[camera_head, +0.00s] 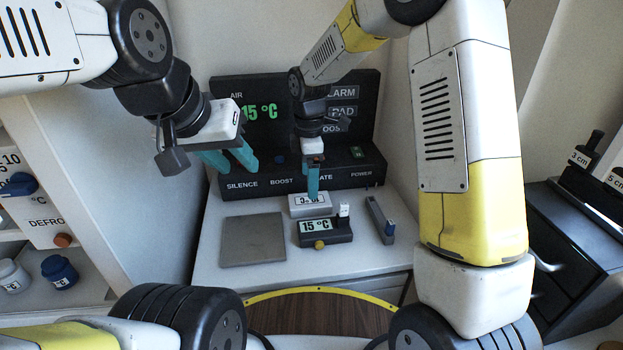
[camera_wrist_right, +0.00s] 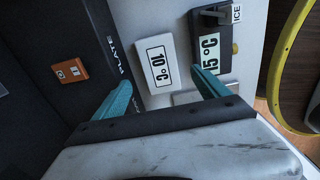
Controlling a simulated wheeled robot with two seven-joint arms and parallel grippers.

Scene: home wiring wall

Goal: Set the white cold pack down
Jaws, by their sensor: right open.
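The white cold pack (camera_head: 297,209), a flat white block with a dark-framed temperature label, lies on the white counter (camera_head: 215,278) behind the small dark 15 °C meter (camera_head: 342,237). In the right wrist view the pack (camera_wrist_right: 143,52) reads 10 °C. My right gripper (camera_head: 313,196) is above the pack, and one finger hides part of its label in the head view. My left gripper (camera_head: 238,169) is open and empty in front of the panel's left part.
A dark control panel (camera_head: 232,185) stands at the back of the counter. A grey plate (camera_head: 253,240) lies to the left of the pack, and a slim grey device (camera_head: 380,220) to the right. An orange control (camera_wrist_right: 70,71) shows on the panel in the wrist view.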

